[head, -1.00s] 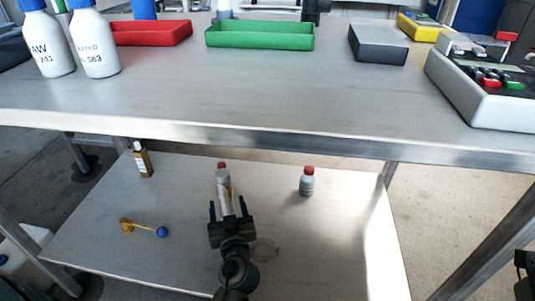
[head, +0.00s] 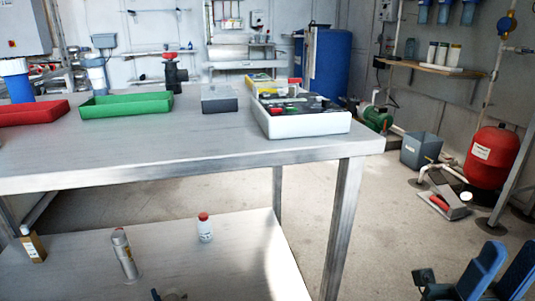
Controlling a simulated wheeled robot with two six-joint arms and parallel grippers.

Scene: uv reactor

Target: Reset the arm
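At the bottom edge a small dark tip (head: 155,294) shows above the lower shelf, probably a fingertip of my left gripper. The rest of that gripper is out of frame, so its opening is hidden. A grey-white can (head: 124,256) stands upright on the shelf just beyond the tip, apart from it. At the bottom right are blue and dark parts (head: 483,272) that look like my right arm. I cannot make out its fingertips there.
A red-capped bottle (head: 205,230) and a brown bottle (head: 32,246) stand on the lower shelf (head: 235,265).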

